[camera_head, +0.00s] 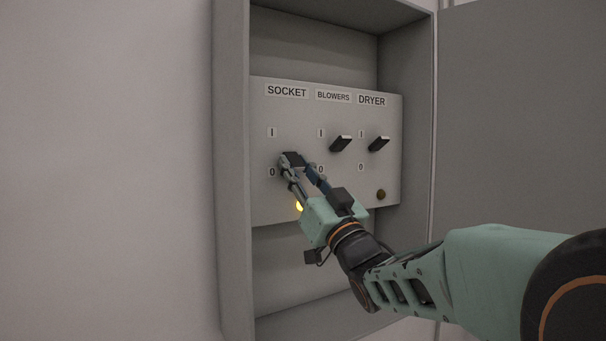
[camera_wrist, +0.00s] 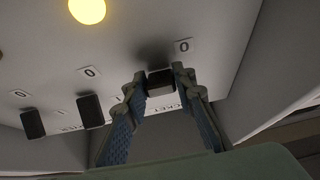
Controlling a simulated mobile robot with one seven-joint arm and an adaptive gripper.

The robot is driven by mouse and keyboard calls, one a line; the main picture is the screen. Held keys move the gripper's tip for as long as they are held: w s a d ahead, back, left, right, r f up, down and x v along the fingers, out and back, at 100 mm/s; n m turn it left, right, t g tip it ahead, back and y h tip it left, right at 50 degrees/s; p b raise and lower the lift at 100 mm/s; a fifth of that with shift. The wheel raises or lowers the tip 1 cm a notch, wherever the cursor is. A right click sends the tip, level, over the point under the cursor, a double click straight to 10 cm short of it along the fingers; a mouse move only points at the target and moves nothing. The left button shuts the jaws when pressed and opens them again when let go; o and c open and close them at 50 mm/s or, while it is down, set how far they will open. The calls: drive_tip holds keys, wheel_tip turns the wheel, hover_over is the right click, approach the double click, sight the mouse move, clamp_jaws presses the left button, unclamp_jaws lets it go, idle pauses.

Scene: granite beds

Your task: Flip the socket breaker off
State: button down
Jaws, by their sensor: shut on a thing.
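The SOCKET label (camera_head: 287,91) heads the left column of the grey breaker panel (camera_head: 262,200), with an I mark above and a 0 mark below. My gripper (camera_head: 292,163) reaches up to this column, and its fingers are closed on the dark socket breaker lever (camera_head: 291,158). In the wrist view the lever (camera_wrist: 161,83) sits between my two fingertips (camera_wrist: 160,78), close to a 0 mark (camera_wrist: 184,46). The lever looks lower than its neighbours, but my fingers partly hide it and its exact tilt is hard to tell.
The BLOWERS lever (camera_head: 340,144) and DRYER lever (camera_head: 379,144) stand to the right. A yellow light (camera_head: 299,206) glows below the socket column, partly behind my gripper.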

drive_tip(key=c, duration=1.6)
unclamp_jaws()
drive_tip(key=v, duration=0.7)
drive_tip(key=shift+s+d, duration=0.15)
drive_tip(key=shift+s, duration=0.05)
